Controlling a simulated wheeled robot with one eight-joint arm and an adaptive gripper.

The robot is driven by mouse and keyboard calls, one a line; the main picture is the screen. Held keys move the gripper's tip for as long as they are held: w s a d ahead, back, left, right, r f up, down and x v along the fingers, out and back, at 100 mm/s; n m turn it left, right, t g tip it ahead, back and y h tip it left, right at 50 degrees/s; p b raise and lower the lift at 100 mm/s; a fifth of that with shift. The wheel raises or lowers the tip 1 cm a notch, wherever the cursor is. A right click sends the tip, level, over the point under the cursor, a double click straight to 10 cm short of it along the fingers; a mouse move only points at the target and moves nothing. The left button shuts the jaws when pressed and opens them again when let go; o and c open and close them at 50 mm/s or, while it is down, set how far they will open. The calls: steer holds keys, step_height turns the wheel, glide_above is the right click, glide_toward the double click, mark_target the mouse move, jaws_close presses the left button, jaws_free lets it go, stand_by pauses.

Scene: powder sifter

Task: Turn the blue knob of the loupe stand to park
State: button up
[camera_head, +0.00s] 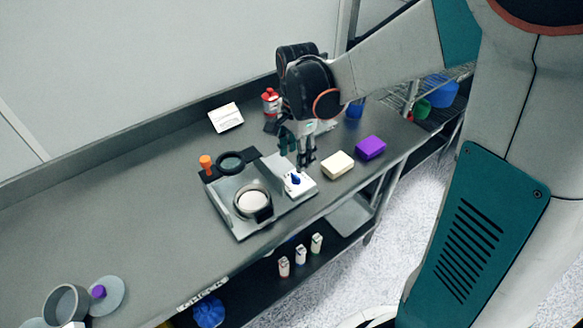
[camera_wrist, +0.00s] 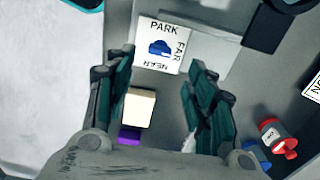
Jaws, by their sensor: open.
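The loupe stand (camera_head: 238,229) is a grey base with a round loupe and an orange-topped post. At its right end is a white dial plate (camera_head: 306,187) with the blue knob (camera_head: 296,179). In the wrist view, the knob (camera_wrist: 159,47) sits amid the printed words PARK at the top, FAR at the right and NEAR, upside down, at the bottom. I cannot tell which word the knob points to. My gripper (camera_head: 306,161) is open and empty, close to the dial plate. In the wrist view, its fingers (camera_wrist: 159,62) are spread, and the knob shows between and beyond their tips.
A cream block (camera_head: 338,164) and a purple block (camera_head: 371,148) lie right of the stand. A red-capped bottle (camera_head: 270,102) and a white card (camera_head: 226,117) are behind. A grey dish (camera_head: 67,304) is at the far left. The counter's left middle is clear.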

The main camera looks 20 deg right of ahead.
mark_target(296, 175)
step_height(296, 175, down, 8)
steer(key=shift+b, duration=1.2)
steer(key=c, duration=1.1)
